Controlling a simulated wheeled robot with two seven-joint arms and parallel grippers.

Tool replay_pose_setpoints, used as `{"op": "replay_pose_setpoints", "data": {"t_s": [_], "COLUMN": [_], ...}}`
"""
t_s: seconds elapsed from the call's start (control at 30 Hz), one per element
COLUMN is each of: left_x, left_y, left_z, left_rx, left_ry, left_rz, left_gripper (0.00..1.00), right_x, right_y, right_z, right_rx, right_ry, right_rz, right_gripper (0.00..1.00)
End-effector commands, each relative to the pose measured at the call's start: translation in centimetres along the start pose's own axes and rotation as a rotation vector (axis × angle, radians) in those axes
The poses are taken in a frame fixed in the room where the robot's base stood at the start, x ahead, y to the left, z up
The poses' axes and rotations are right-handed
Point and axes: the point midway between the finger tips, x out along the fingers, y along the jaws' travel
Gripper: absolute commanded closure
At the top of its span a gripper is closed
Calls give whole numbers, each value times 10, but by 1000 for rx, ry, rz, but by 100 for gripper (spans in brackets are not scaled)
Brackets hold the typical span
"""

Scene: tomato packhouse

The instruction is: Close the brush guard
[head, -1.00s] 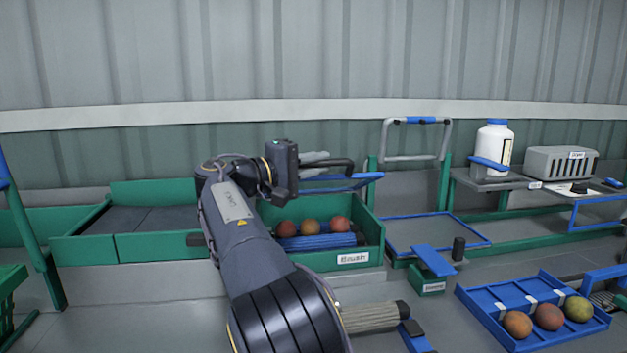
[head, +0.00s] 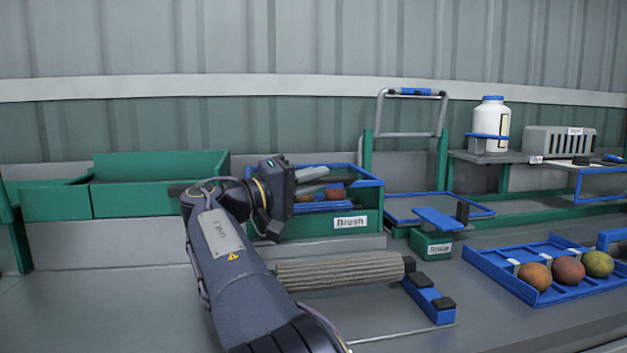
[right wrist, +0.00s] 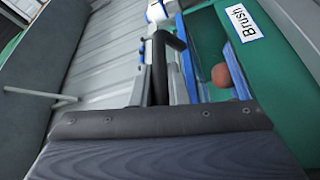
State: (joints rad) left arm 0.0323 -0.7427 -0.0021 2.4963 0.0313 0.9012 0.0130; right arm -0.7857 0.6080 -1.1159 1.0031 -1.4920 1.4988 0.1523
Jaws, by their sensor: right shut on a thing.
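The brush guard (head: 368,178) is a blue frame over the green box labelled Brush (head: 300,226). In the head view it lies low, about level with the box's top; whether it touches the rim all round I cannot tell. The handle (right wrist: 160,65) shows in the right wrist view, beside the blue frame edge (right wrist: 187,60). My left gripper is not in view.
A ribbed grey roller (head: 340,271) and a blue block (head: 428,298) lie in front of the box. A blue tray (head: 497,274) with tomatoes is at right. A blue-edged platform (head: 430,207) and a white bottle (head: 491,118) stand behind. Green bins (head: 150,200) are at left.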

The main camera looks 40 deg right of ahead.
Motion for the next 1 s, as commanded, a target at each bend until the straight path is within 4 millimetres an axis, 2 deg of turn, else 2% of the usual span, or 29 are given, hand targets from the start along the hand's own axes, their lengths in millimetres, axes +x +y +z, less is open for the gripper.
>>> {"op": "replay_pose_setpoints", "data": {"t_s": [0.43,0.47,0.6,0.87,1.0], "left_x": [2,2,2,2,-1], "left_y": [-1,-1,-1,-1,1], "left_z": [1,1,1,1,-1], "left_rx": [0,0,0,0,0], "left_ry": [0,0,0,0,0], "left_rz": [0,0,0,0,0], "left_gripper": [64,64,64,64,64], "right_x": [-2,-2,-2,-2,-12], "right_y": [-7,-8,-7,-4,-3], "right_z": [3,3,2,2,1], "right_rx": [-10,-10,-8,-5,-5], "right_ry": [-7,-7,-5,-4,-1], "right_rz": [-8,-8,-6,-4,-3], "right_gripper": [100,82,64,64,64]}}
